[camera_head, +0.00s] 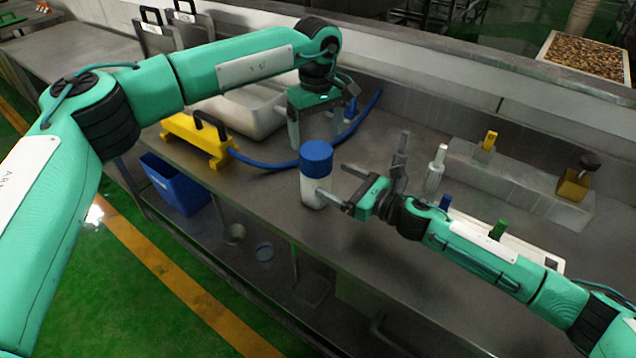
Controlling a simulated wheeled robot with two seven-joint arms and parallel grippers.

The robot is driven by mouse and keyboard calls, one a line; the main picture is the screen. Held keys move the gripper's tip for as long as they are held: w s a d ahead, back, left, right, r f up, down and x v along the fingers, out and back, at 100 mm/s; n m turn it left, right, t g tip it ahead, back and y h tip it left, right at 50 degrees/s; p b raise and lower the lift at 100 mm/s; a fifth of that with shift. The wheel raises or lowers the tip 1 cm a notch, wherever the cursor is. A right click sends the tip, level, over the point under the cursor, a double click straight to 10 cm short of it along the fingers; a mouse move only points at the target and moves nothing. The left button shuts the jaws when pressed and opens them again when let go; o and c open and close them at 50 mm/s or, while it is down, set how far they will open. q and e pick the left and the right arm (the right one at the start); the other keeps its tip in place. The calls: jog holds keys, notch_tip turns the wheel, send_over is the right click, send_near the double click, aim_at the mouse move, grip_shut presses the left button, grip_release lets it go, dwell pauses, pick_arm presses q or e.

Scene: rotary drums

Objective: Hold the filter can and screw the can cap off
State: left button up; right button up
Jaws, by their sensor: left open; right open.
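The filter can (312,190) is a white cylinder standing upright on the metal bench. Its blue cap (316,157) sits on top of it. My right gripper (346,186) comes from the right at the can's body height. Its fingers are spread apart, one close to the can's right side and the other behind; I cannot tell whether it touches the can. My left gripper (322,128) is above and behind the cap, pointing down, with its fingers apart and nothing between them. It looks clear of the cap.
A yellow block device (197,140) with a blue hose (262,164) lies left of the can. A pale basin (250,108) is behind. A clear bottle (435,170) and a grey stepped block (520,182) stand right. A blue bin (175,185) is below the bench's front edge.

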aim_at(316, 150)
pick_arm(q)
jog(key=shift+s+a, duration=0.1)
pick_arm(e)
jog(key=x, duration=0.6)
jog(key=shift+a, duration=0.3)
jog(key=c, duration=1.3)
pick_arm(q)
jog(key=shift+c, duration=1)
pick_arm(e)
grip_shut()
pick_arm(q)
jog(key=m, duration=0.4)
jog(key=shift+m, duration=0.3)
jog(key=m, duration=0.4)
jog(key=shift+f, duration=4)
